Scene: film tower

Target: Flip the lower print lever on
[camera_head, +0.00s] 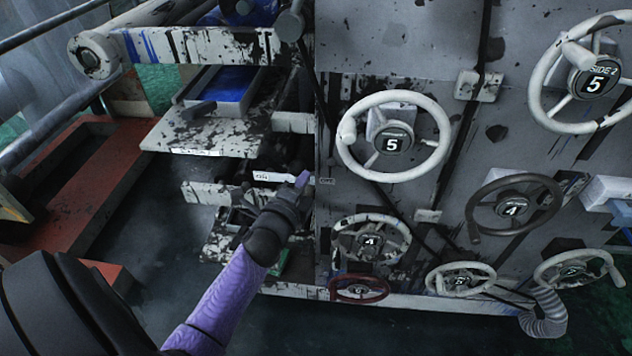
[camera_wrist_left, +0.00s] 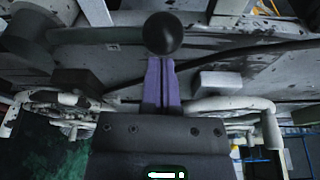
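My left gripper (camera_head: 302,181) reaches up from the lower left in the head view, its purple fingertips at the left edge of the grey wheel panel. In the left wrist view its two purple fingers (camera_wrist_left: 161,85) lie side by side, shut, with only a thin line between them. A round black knob (camera_wrist_left: 163,33), which looks like the end of a lever, shows right at the fingertips. The fingers are not around it; I cannot tell whether they touch it. The lever's shaft is hidden. My right gripper is not in view.
A small white label (camera_head: 272,177) sits just left of the fingertips. The grey panel carries several handwheels, including a large white one marked 5 (camera_head: 433,136). A splattered white shelf (camera_head: 215,138) juts out at upper left. A ribbed hose (camera_head: 545,312) lies at lower right.

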